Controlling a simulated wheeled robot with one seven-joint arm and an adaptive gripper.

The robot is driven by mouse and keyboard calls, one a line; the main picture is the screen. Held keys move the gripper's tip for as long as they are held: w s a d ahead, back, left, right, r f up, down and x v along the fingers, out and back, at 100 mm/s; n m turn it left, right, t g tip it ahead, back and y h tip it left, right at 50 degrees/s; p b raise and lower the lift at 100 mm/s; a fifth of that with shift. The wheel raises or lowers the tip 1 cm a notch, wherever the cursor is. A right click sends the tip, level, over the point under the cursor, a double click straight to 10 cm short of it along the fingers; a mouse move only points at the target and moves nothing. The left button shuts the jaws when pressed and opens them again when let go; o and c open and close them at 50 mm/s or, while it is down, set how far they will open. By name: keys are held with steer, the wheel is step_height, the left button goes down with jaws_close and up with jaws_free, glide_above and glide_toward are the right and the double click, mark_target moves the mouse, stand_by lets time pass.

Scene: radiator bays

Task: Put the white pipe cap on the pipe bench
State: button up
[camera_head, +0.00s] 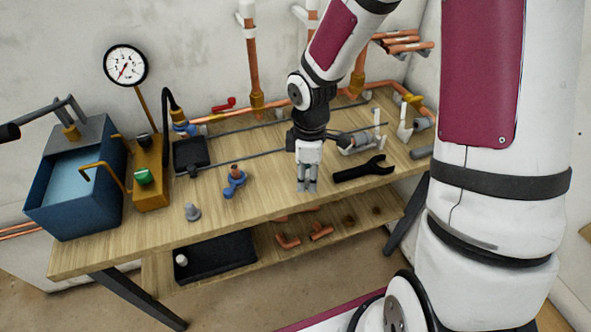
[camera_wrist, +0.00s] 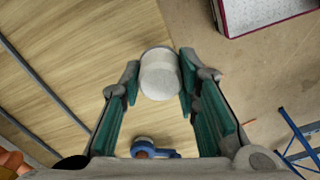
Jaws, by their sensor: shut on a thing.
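My gripper (camera_head: 307,187) points down over the front part of the wooden pipe bench (camera_head: 270,205). In the wrist view, my gripper (camera_wrist: 158,88) is shut on the white pipe cap (camera_wrist: 160,76), a short pale cylinder between the green-padded fingertips. In the head view the cap is hard to make out between the fingers. The bench top (camera_wrist: 75,60) lies under and left of the cap in the wrist view, with its edge close by on the right. I cannot tell whether the cap touches the wood.
A blue valve (camera_head: 234,182) and a grey fitting (camera_head: 193,212) stand left of my gripper; a black wrench (camera_head: 362,169) lies right. A blue tank (camera_head: 75,185) fills the left end. The lower shelf holds a black tray (camera_head: 222,258) with a small white piece (camera_head: 182,260), and copper fittings (camera_head: 288,241).

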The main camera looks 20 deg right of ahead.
glide_above(294, 178)
steer(key=shift+f, duration=2.1)
steer(key=shift+f, duration=0.1)
steer(key=o, duration=0.9)
steer(key=shift+o, duration=0.2)
